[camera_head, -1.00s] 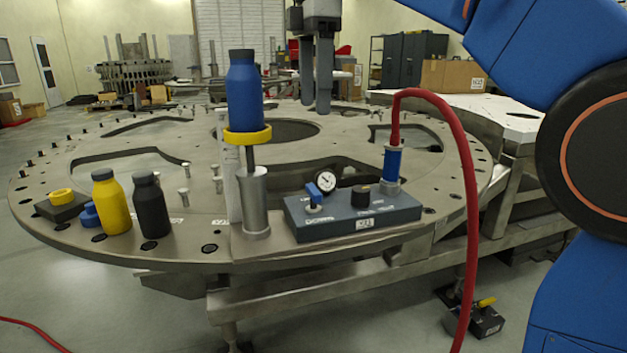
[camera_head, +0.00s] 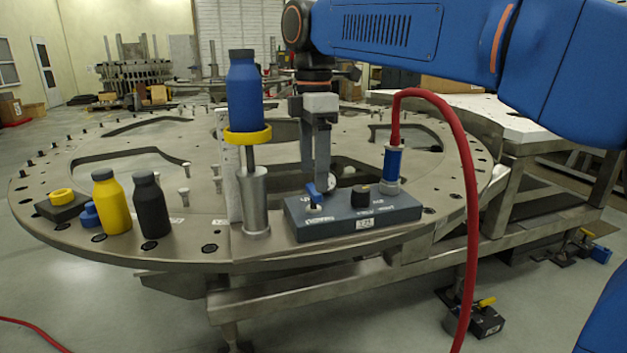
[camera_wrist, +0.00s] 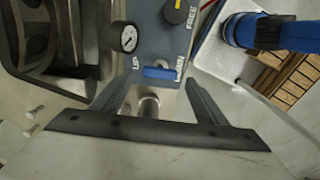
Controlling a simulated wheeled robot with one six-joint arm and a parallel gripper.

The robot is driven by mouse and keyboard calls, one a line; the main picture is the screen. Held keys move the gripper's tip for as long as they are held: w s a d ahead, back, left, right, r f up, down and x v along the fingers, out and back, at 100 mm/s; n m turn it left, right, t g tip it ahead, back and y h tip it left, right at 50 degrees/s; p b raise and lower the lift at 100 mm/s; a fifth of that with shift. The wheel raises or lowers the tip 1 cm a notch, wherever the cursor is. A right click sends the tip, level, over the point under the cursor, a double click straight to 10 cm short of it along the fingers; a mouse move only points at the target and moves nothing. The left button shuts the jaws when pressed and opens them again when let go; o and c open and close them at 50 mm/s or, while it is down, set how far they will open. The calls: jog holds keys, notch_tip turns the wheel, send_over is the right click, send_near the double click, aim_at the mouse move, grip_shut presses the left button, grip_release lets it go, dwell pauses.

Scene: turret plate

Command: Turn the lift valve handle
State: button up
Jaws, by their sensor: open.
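The lift valve handle (camera_head: 313,192) is a small blue lever on top of the dark blue-grey control box (camera_head: 375,219) at the front of the round plate. In the wrist view the handle (camera_wrist: 160,73) lies crosswise between the UP and DOWN labels. My gripper (camera_head: 316,184) points down from above, right behind or over the handle. In the wrist view my open gripper (camera_wrist: 158,84) has one finger on each side of the handle, with gaps. I cannot tell how far the tips are above the box. A blue bottle (camera_head: 245,95) stands in a yellow ring (camera_head: 248,136) on the lift post.
On the box are a black knob (camera_head: 361,196) and a gauge (camera_wrist: 124,37), partly hidden by my gripper in the head view. A red hose (camera_head: 468,180) arches from a blue fitting (camera_head: 392,165) at right. Yellow (camera_head: 110,204) and black (camera_head: 151,207) bottles stand left.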

aim_at(314, 198)
jog(key=shift+f, duration=1.5)
jog(key=c, duration=1.1)
jog(key=shift+o, duration=0.2)
